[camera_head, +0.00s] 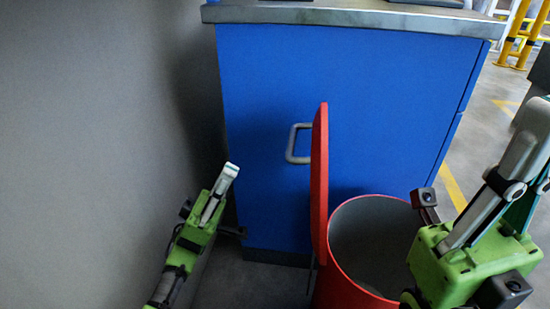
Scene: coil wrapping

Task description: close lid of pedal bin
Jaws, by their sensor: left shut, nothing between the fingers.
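The red pedal bin (343,284) stands on the floor at the lower middle right, its grey inside showing. Its red lid (320,180) stands upright, seen nearly edge-on, at the left side of the rim. My left gripper (231,169) is shut and empty, left of the lid and apart from it, pointing up. My right arm is at the right, in front of the bin's right side. The fingertips of my right gripper cannot be made out clearly.
A blue cabinet (260,110) with a grey handle (292,143) and a metal top (350,17) stands behind the bin. A grey wall (90,130) bounds the left. Yellow railings (524,40) stand at the far right. Some floor is free between my left gripper and the bin.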

